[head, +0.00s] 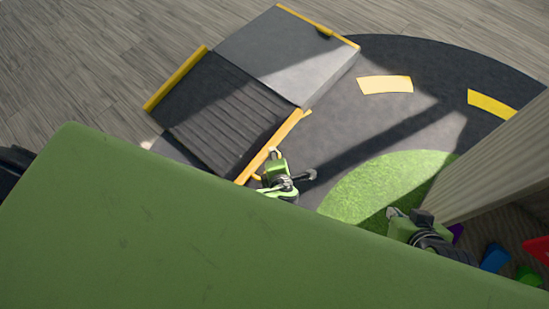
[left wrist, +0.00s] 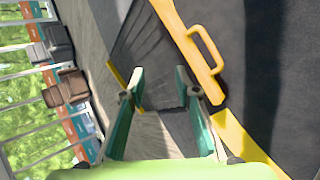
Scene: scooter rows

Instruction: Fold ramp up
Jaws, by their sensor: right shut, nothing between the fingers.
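The ramp (head: 225,112) is a dark ribbed panel, lying folded down beside a grey raised platform (head: 285,52). A yellow bar (head: 268,148) with a small handle runs along its near right edge. The left wrist view shows the yellow handle (left wrist: 208,52) close up, and the ribbed ramp (left wrist: 150,50). My left gripper (head: 290,165) is at the lower end of this bar, beside the handle. Its fingers (left wrist: 161,93) are apart, with nothing held between them. My right gripper (head: 406,214) is shut and empty, away to the right near the green patch.
A dark road mat (head: 400,120) with yellow dashes and a green patch (head: 375,185) spreads right of the ramp. A pale panel (head: 500,160) stands at the right, with coloured blocks (head: 495,257) near it. The wood floor at upper left is clear.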

